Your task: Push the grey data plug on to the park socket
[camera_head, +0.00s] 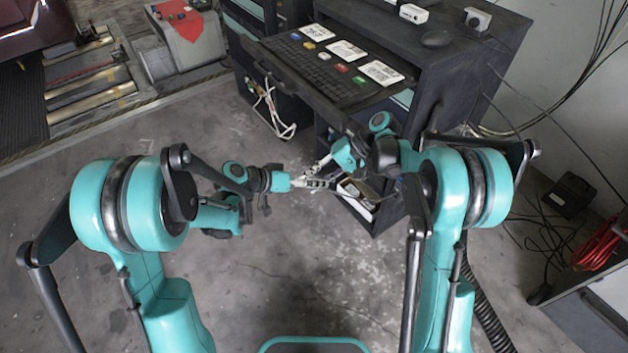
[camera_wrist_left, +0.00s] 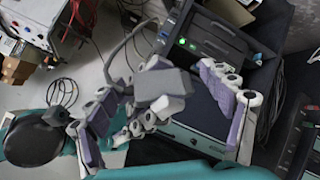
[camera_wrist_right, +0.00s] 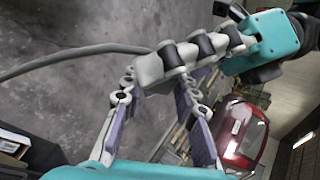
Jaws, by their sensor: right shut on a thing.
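The grey data plug (camera_wrist_left: 168,82) shows in the left wrist view as a blocky grey body with a grey cable running up from it. It also shows in the right wrist view (camera_wrist_right: 150,70), its cable trailing left. My right gripper (camera_head: 325,167) is shut on the plug. My left gripper (camera_head: 303,183) faces it closely; its purple-padded fingers are spread wide either side of the plug in the left wrist view, and I see no grip. Fingers overlap, so contact is unclear. I cannot pick out the park socket for certain.
A dark workstation cart (camera_head: 440,80) stands just beyond the grippers, its keyboard drawer (camera_head: 330,70) pulled out above them. Pale cables (camera_head: 275,112) hang at its left side. A red-topped box (camera_head: 185,25) stands back left. The concrete floor between my arms is clear.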

